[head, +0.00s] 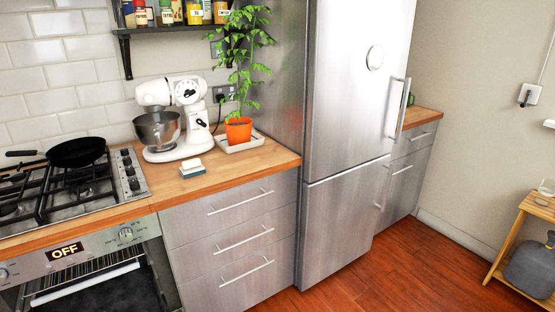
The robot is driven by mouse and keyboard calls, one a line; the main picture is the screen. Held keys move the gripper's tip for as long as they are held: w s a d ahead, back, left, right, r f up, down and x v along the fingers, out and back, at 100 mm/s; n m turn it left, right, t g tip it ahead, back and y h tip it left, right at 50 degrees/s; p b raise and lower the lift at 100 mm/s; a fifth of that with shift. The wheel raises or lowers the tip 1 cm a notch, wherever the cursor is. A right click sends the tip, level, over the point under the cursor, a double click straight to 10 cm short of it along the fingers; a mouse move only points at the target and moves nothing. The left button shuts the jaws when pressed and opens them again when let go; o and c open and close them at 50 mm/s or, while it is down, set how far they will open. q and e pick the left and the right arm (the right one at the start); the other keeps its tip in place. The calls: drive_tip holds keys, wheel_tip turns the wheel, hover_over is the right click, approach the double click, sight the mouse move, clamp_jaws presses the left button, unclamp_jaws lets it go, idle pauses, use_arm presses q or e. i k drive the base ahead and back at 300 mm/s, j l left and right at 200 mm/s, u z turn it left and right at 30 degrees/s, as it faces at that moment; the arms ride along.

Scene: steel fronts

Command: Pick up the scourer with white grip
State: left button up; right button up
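The scourer with white grip (192,166) lies on the wooden counter (240,167), in front of the white stand mixer (178,118). It has a white upper part and a dark blue-green pad below. It sits near the counter's front edge, to the right of the gas hob. Nothing touches it from above. Neither of my grippers shows in the head view.
The hob (100,187) with a black pan (76,152) is to the left. A potted plant (238,130) on a white tray (240,144) stands behind right. The tall fridge (345,100) bounds the right side. Red floor is clear in front.

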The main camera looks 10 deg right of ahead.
sight(192, 168)
drive_tip(key=i+l+z, duration=0.2)
drive_tip(key=l+z, duration=0.3)
drive_tip(key=i+l+z, duration=0.2)
drive_tip(key=z, duration=0.25)
drive_tip(key=i+l+z, duration=0.2)
drive_tip(key=i+z, duration=0.3)
drive_tip(key=i+j+u, duration=0.1)
drive_tip(key=i+u, duration=0.15)
drive_tip(key=u, duration=0.15)
drive_tip(key=i+u, duration=0.2)
drive_tip(key=u, duration=0.2)
drive_tip(key=i+u, duration=0.35)
drive_tip(key=i+l+u, duration=0.1)
drive_tip(key=u, duration=0.3)
drive_tip(key=l, duration=0.1)
